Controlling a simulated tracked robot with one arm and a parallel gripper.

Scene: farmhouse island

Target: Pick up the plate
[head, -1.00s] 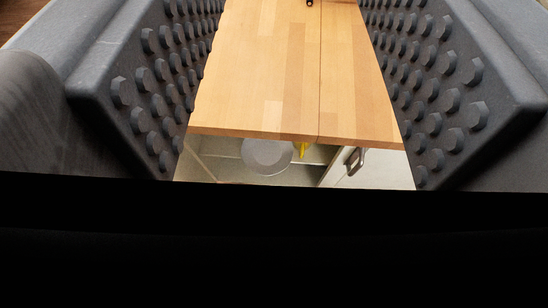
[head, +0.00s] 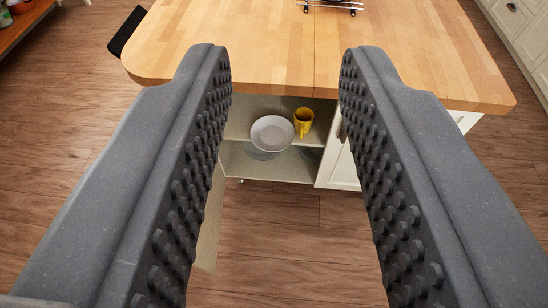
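A light grey round plate (head: 271,133) rests on the upper shelf inside the open cabinet of the island, just under the wooden top. My gripper (head: 284,55) is open and empty. Its two dark studded fingers reach up the picture on either side, and the plate shows in the gap between them, farther off and below the island top. Nothing hides the plate's face.
A yellow mug (head: 303,122) stands just right of the plate. The island's wooden top (head: 285,60) overhangs the shelf (head: 240,128). A white cabinet door (head: 338,160) is at right. A dark wire rack (head: 331,7) lies on top. Wooden floor (head: 290,240) in front is clear.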

